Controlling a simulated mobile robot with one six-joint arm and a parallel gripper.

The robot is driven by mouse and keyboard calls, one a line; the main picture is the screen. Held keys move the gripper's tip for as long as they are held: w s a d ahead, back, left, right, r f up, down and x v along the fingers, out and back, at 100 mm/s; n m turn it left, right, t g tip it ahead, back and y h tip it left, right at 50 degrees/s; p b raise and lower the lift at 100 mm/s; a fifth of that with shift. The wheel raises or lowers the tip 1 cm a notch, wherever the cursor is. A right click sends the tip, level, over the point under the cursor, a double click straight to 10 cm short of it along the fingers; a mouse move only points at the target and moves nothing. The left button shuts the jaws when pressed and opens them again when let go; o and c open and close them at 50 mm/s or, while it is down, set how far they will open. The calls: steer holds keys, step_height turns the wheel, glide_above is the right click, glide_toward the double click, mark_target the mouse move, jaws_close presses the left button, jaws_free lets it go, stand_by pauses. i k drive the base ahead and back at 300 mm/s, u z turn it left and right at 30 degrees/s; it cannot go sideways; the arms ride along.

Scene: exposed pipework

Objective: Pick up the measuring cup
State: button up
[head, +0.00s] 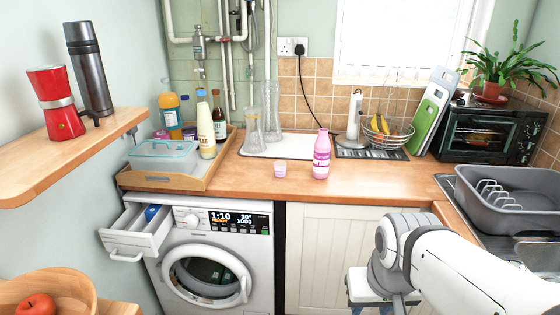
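A small clear cup with pinkish markings (280,168), which looks like the measuring cup, stands upright on the wooden worktop.
A white tray (285,147) with tall glasses stands behind the cup. A wooden tray (180,182) holds bottles and a lidded box. The washing machine's detergent drawer (137,232) is pulled out with something blue inside. A grey dish rack (510,200) is at right. The worktop's front is clear.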

mark_target(280, 170)
steer(key=i, duration=0.85)
steer(key=z, duration=0.05)
